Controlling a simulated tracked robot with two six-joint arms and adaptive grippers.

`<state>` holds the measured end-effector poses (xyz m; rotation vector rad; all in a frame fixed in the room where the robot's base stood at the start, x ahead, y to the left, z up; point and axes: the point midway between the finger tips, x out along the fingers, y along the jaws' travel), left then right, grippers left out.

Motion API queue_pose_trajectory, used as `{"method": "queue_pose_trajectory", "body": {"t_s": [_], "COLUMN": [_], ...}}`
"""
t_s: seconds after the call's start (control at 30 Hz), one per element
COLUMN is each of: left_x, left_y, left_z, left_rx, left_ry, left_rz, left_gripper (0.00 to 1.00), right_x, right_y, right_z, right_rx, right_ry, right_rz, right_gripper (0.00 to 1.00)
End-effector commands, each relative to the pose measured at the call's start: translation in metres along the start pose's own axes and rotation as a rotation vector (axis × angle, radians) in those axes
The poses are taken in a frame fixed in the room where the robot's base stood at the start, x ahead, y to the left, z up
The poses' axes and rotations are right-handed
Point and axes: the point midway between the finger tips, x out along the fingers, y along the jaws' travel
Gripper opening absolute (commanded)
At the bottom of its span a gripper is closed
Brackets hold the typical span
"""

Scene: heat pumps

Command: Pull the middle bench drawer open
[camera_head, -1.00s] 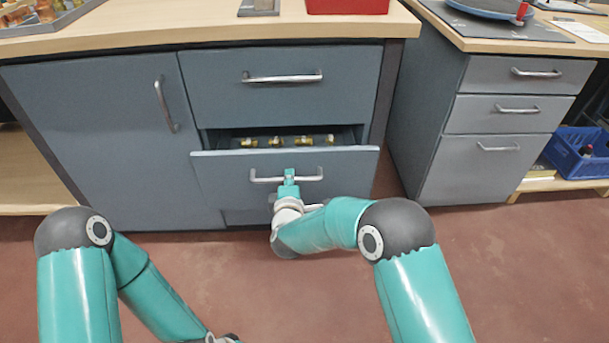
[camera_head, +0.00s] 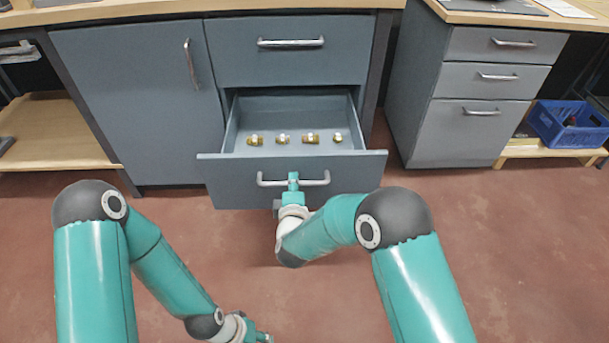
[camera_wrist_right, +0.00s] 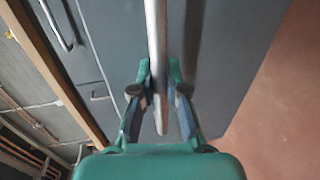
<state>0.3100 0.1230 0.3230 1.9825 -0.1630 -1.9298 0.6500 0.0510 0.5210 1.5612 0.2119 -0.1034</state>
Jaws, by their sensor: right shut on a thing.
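The middle bench drawer (camera_head: 232,178) is grey and stands well out from the bench, with its inside showing. Several brass fittings (camera_head: 312,138) lie in a row on its floor. Its silver bar handle (camera_head: 318,181) is on the front panel. My right gripper (camera_head: 293,182) is shut on this handle near its middle. In the right wrist view the handle bar (camera_wrist_right: 156,40) passes between the two fingers of the gripper (camera_wrist_right: 160,85). My left gripper (camera_head: 262,338) is low at the bottom edge, away from the drawer; its fingers are too small and cut off to judge.
The upper drawer (camera_head: 285,65) and the cupboard door (camera_head: 130,100) are closed. A second grey drawer unit (camera_head: 470,130) stands to the right, with a blue crate (camera_head: 570,127) on a low shelf beyond it. Red floor (camera_head: 500,240) is clear in front.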

Motion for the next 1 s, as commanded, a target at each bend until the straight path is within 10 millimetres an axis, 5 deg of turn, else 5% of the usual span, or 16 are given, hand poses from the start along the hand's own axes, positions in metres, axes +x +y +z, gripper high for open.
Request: {"method": "queue_pose_trajectory", "body": {"t_s": [0.47, 0.5, 0.63, 1.0], "left_x": [-0.0002, -0.0002, -0.0003, -0.0011], "left_y": [0.0, 0.0001, 0.0001, 0.0003], "left_z": [0.0001, 0.0001, 0.0002, 0.0001], "left_rx": [0.0, 0.0, 0.0, 0.0], "left_ry": [0.0, 0.0, 0.0, 0.0], "left_rz": [0.0, 0.0, 0.0, 0.0], "left_gripper": [0.4, 0.4, 0.4, 0.4], "right_x": [-0.0066, -0.0065, -0.0059, -0.0082], "right_y": [-0.0062, -0.0062, -0.0049, -0.0022], "right_z": [-0.0021, -0.0018, -0.001, -0.0016], "right_rx": [-0.01, -0.01, -0.008, -0.006], "right_ry": [0.016, 0.015, 0.012, 0.011], "right_rz": [-0.012, -0.012, -0.009, -0.004], "right_gripper": [0.0, 0.2, 0.39, 0.39]}}
